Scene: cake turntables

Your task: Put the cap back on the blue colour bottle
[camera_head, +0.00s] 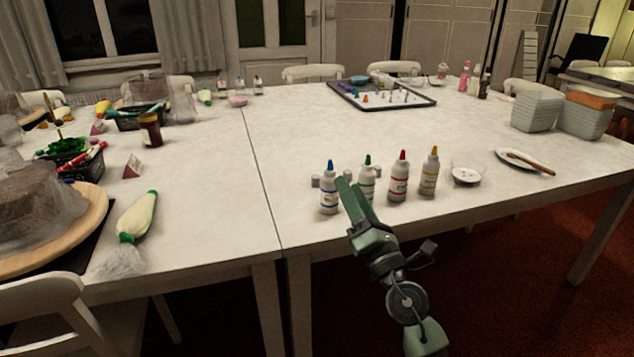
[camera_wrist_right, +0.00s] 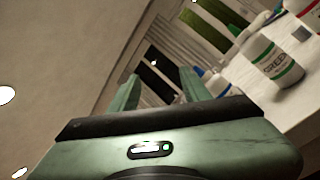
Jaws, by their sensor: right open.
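The blue colour bottle (camera_head: 329,192), white with a blue nozzle tip, stands upright near the table's front edge, leftmost in a row of bottles. Small pale grey cap-like pieces (camera_head: 315,181) lie beside and behind it; I cannot tell which belongs to it. My right gripper (camera_head: 348,184) is just right of the blue bottle, partly in front of the green-tipped bottle (camera_head: 367,181). In the right wrist view its fingers (camera_wrist_right: 158,88) are apart with nothing between them. Blue tips show beyond the right finger. My left gripper is not in view.
Red-tipped (camera_head: 398,178) and yellow-tipped (camera_head: 429,173) bottles stand to the right, with a small white dish (camera_head: 465,176) beyond. A piping bag (camera_head: 136,218) lies at left. The table middle behind the bottles is clear up to a dark-edged tray (camera_head: 425,103).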

